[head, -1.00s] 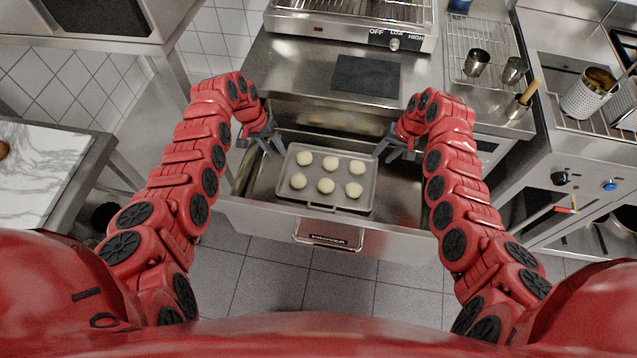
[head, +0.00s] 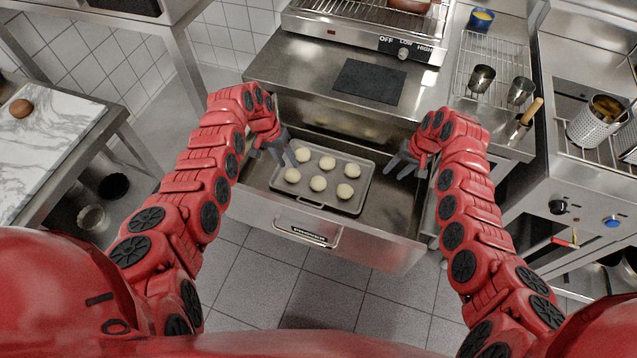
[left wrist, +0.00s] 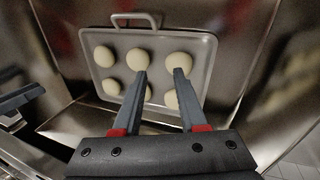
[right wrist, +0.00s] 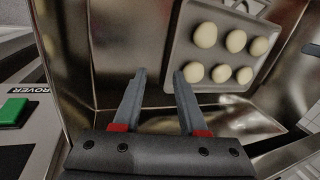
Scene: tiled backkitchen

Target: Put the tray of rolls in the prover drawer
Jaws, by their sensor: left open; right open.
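The tray of rolls (head: 321,198) is a grey metal tray with several pale round rolls (head: 318,183) on it. It lies inside the open prover drawer (head: 385,205), toward the drawer's left side, with its wire handle facing the drawer front. My left gripper (head: 289,152) is open and empty above the tray's back left corner. In the left wrist view, the tray (left wrist: 205,75) shows beyond the open fingers (left wrist: 163,75). My right gripper (head: 398,172) is open and empty, to the right of the tray. In the right wrist view, the tray (right wrist: 182,65) is apart from the open fingers (right wrist: 158,75).
A counter with a dark mat (head: 369,81) and a grill (head: 365,25) stands behind the drawer. A marble-topped table (head: 45,140) is at left. Metal cups (head: 481,78) and a perforated pot (head: 595,122) are at right. The floor before the drawer is clear.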

